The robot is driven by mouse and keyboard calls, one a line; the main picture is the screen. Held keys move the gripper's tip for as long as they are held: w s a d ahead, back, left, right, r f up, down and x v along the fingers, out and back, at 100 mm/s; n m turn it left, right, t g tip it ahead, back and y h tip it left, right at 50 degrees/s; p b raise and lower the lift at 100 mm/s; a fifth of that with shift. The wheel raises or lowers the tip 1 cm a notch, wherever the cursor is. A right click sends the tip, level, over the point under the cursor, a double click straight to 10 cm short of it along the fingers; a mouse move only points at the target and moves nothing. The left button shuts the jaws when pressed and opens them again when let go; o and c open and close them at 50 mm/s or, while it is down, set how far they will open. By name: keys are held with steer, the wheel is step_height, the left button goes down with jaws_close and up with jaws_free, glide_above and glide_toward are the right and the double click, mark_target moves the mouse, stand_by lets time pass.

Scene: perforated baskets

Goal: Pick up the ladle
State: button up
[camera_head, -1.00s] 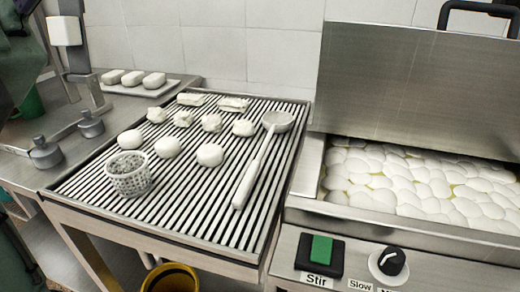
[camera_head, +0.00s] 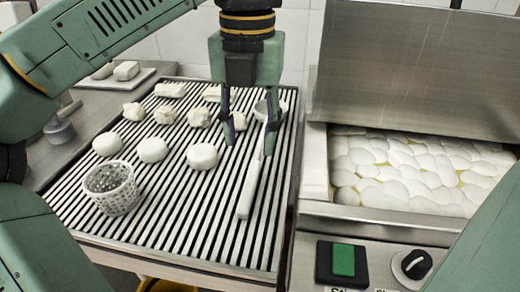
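The ladle (camera_head: 249,188) lies on the slatted rack. Its long pale handle points toward the front, and its round bowl lies at the back, partly hidden by my gripper. My gripper (camera_head: 250,138) points down over the ladle's upper handle, near the bowl. Its two dark fingers are spread apart and nothing is held. In the picture the right finger overlaps the handle's far end and the left finger is left of it. I cannot tell how high the fingertips are above the rack.
The slatted rack (camera_head: 187,220) holds several white lumps and a perforated basket (camera_head: 111,188) at left. A metal vat (camera_head: 403,218) full of white pieces stands at right, its lid raised. A green button (camera_head: 343,261) and a knob (camera_head: 413,264) are on its front. Tiled wall is behind.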

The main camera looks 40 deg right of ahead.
mark_target(251, 178)
step_height(251, 178, down, 9)
steer(key=shift+r+p, duration=0.2)
steer(key=shift+p, duration=0.1)
steer(key=shift+c, duration=0.5)
jaws_close()
